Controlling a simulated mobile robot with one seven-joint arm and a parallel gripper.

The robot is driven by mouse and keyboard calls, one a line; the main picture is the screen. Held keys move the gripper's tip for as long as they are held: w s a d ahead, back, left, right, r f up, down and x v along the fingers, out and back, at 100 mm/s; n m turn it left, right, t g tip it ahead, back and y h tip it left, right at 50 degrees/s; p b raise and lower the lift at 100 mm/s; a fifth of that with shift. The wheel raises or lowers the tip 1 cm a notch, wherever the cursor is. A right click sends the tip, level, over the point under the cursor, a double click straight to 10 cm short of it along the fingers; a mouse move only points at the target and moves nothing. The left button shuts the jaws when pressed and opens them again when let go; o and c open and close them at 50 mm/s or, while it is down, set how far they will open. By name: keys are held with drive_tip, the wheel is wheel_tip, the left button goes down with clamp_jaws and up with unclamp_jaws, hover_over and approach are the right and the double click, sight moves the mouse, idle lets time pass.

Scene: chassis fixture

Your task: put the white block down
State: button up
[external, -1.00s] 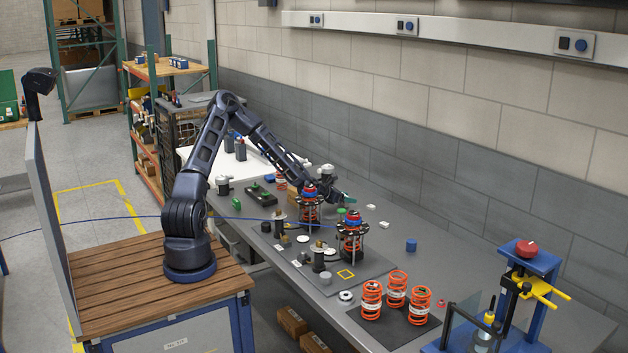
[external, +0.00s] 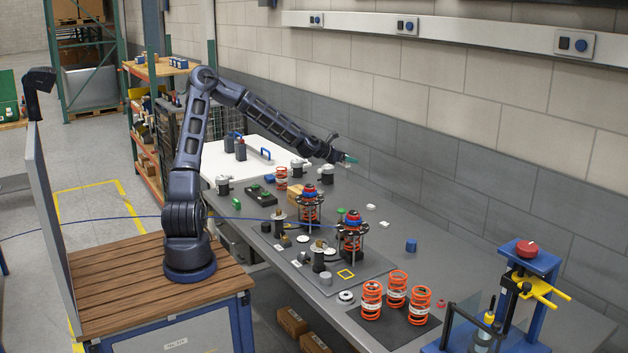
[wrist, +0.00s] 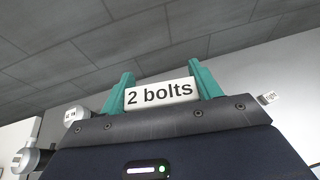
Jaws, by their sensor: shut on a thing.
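A white block (wrist: 162,94) printed "2 bolts" sits between the two green fingers of my gripper (wrist: 165,84) in the wrist view. The fingers are shut on its two ends, and its printed face is towards the camera. In the external view my gripper (external: 350,159) is held up in the air above the far side of the grey bench (external: 455,263). The block is too small there to make out clearly.
Two small white blocks lie on the bench near the wall, one (external: 371,207) behind the other (external: 384,224). Spring assemblies (external: 352,240) stand left of them.

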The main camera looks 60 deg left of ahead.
drive_tip(key=shift+r, duration=0.2)
drive_tip(key=w+a+f+n+y, duration=0.1)
drive_tip(key=w+a+n+y, duration=0.15)
drive_tip(key=a, duration=0.65)
drive_tip(key=w+a+n+y, duration=0.1)
drive_tip(key=a+n+y, duration=0.2)
drive_tip(key=a, duration=0.7)
drive_tip(key=n+g+y, duration=1)
drive_tip(key=n+g, duration=0.3)
drive_tip(key=n, duration=0.1)
hover_over(247, 169)
drive_tip(key=f, duration=0.1)
wheel_tip(247, 169, down, 20)
drive_tip(key=shift+s+a+r, duration=0.1)
drive_tip(key=shift+r, duration=0.05)
